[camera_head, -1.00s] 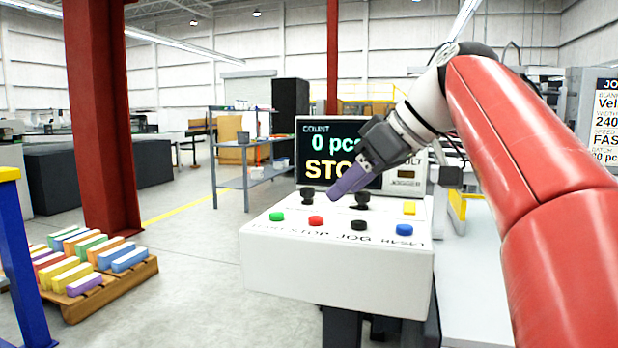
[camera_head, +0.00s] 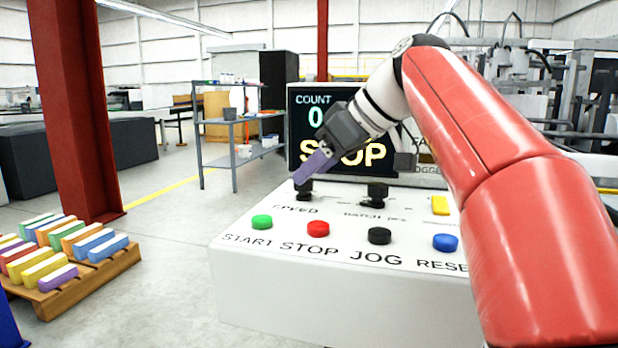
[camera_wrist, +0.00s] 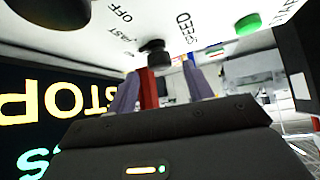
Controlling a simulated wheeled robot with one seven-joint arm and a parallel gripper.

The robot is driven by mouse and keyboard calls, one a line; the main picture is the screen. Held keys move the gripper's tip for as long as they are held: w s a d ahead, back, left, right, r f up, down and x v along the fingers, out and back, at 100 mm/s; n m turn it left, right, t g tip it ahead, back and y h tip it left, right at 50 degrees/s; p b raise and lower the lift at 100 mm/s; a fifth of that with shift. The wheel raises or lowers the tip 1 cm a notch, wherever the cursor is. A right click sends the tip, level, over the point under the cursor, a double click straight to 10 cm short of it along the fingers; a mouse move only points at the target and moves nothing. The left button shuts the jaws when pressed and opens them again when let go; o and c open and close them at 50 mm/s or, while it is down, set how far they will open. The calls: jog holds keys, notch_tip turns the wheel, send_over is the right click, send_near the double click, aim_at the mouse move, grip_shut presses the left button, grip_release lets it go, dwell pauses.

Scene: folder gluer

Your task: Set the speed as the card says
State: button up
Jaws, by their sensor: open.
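The black speed knob (camera_head: 304,193) stands at the back left of the white control panel (camera_head: 330,290), above the word SPEED. In the wrist view the knob (camera_wrist: 153,54) shows with FAST and OFF printed beside it; where it points is unclear. My gripper (camera_head: 303,178) is open and empty. Its purple fingertips are right at the knob in the head view. In the wrist view my gripper (camera_wrist: 160,72) has the knob roughly between and just beyond its tips; I cannot tell whether they touch. The job card is not in view now.
A second black knob (camera_head: 376,193) stands to the right. Green (camera_head: 262,222), red (camera_head: 318,228), black (camera_head: 379,236) and blue (camera_head: 446,242) buttons line the front, a yellow one (camera_head: 440,205) behind. The display (camera_head: 345,155) reads STOP. A pallet (camera_head: 85,280) of boxes lies left.

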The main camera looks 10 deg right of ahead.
aim_at(303, 188)
jog(key=shift+x, duration=1.2)
jog(key=c, duration=1)
jog(key=shift+o, duration=0.2)
